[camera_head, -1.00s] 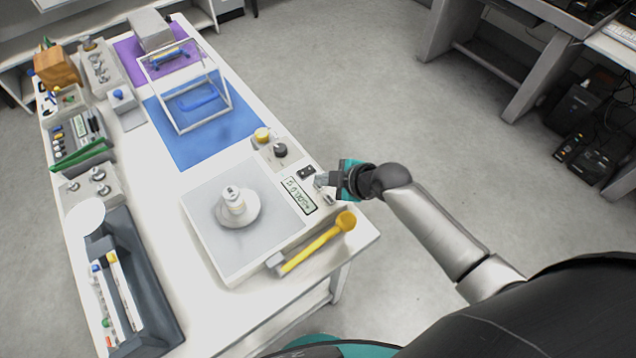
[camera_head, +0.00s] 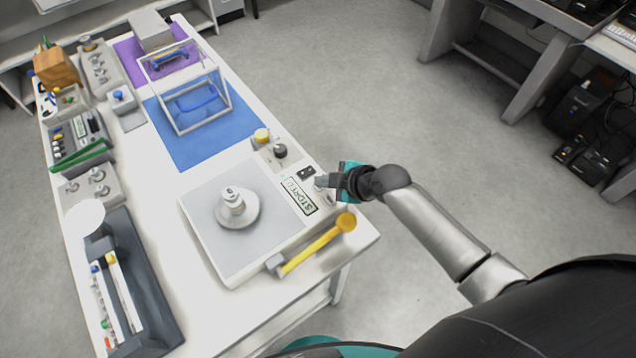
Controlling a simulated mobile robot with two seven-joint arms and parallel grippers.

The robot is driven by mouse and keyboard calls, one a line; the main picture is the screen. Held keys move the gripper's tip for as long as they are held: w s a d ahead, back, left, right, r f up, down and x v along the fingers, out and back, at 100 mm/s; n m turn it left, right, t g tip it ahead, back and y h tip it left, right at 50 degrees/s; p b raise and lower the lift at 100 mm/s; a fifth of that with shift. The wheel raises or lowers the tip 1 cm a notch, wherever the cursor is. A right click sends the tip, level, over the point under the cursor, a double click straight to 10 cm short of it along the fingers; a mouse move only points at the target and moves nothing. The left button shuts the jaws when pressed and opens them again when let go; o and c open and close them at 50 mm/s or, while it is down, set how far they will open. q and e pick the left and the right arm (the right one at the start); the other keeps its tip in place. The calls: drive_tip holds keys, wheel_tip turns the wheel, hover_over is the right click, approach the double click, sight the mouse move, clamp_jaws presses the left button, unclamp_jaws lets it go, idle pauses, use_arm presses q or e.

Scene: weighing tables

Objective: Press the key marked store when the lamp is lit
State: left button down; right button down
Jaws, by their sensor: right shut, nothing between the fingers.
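The balance (camera_head: 215,256) stands on the white table with a white knobbed weight (camera_head: 233,203) on a round dish on its pan. Its display (camera_head: 300,197) shows lettering that looks like "STORED". A small dark panel (camera_head: 307,173) sits beside the display. My right gripper (camera_head: 321,182) is shut and empty, its tips at the balance's right edge, just beyond the display. The tips cover that part of the front, so the store key and any contact with it are hidden. I cannot make out a lit lamp. My left gripper is out of view.
A clear-sided frame (camera_head: 187,100) stands on the blue mat (camera_head: 195,148). Open floor lies right of the table.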

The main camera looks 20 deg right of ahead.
drive_tip(key=shift+r+p, duration=0.5)
drive_tip(key=shift+r, duration=0.15)
wheel_tip(320, 180, up, 5)
drive_tip(key=p, duration=0.5)
idle(0.5)
